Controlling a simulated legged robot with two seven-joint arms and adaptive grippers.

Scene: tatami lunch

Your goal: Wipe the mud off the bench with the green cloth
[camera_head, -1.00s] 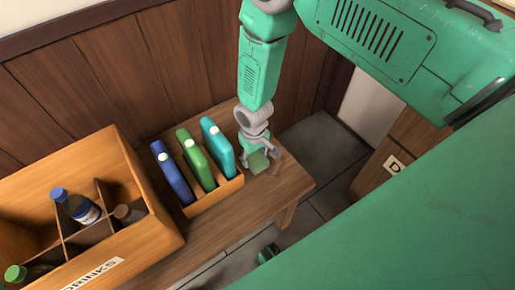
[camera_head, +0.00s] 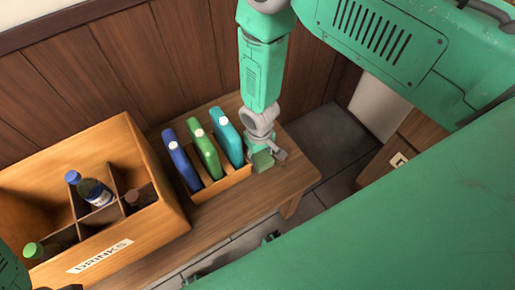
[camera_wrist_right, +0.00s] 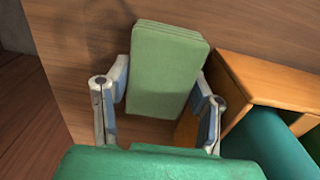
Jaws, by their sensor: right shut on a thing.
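The wooden bench (camera_head: 235,205) runs along the wall. My right gripper (camera_head: 264,158) is low over its right part, just right of the book holder. It is shut on the green cloth (camera_head: 262,161), a thick folded pad. In the right wrist view the cloth (camera_wrist_right: 168,70) sits between the two fingers of the gripper (camera_wrist_right: 160,105), flat against or just above the bench top (camera_wrist_right: 85,60). A faint darker smudge, perhaps mud (camera_wrist_right: 118,38), shows on the wood left of the cloth. The cloth hides the wood under it.
A wooden holder (camera_head: 222,184) with blue, green and teal upright slabs stands close to the left of my right gripper. A DRINKS crate (camera_head: 150,228) with bottles stands farther left. The bench's right end (camera_head: 300,178) is clear. A wall (camera_head: 180,60) rises behind.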

